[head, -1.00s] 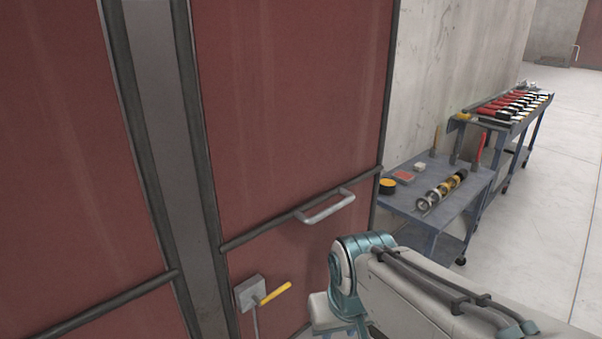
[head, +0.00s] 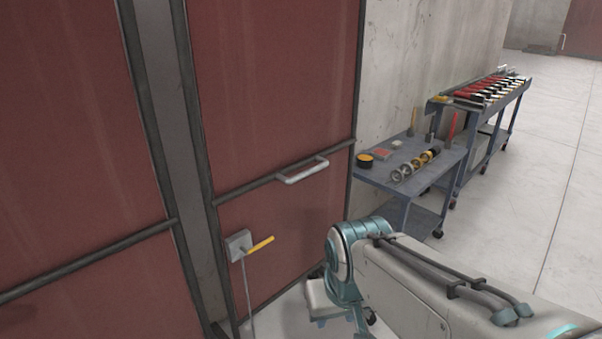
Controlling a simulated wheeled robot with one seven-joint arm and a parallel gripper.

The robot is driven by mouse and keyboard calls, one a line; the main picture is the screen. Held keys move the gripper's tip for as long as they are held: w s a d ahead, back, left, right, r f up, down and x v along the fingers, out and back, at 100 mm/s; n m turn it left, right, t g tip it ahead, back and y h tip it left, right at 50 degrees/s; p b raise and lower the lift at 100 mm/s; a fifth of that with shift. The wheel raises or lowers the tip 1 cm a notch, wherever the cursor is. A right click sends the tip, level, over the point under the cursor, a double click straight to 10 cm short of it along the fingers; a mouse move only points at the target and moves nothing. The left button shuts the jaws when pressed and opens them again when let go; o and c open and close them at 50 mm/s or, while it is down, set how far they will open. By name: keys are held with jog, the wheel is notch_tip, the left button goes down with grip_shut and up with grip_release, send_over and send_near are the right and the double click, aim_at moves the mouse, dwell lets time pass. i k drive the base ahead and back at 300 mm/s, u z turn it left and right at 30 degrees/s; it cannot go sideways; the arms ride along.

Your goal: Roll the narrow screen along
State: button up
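A red screen panel (head: 270,80) in a dark frame stands upright in front of me. It has a pale bar handle (head: 302,170) on its cross rail and a grey box with a yellow lever (head: 258,245) lower down. A second red panel (head: 70,120) stands to the left and runs out of view. I cannot tell for sure which is the narrow screen; the one with the handle shows its full width. My arm (head: 410,280) crosses the lower right, its teal joint right of the lever. My gripper's fingers do not show.
A blue-grey cart (head: 365,185) with rings and small parts stands right of the panel, by the concrete wall. A longer cart (head: 455,110) with red-handled tools is behind it. The floor (head: 550,200) on the right is clear.

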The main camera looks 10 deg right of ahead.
aim_at(278, 82)
jog(key=z, duration=0.25)
jog(key=i, duration=0.55)
jog(key=u, duration=1.1)
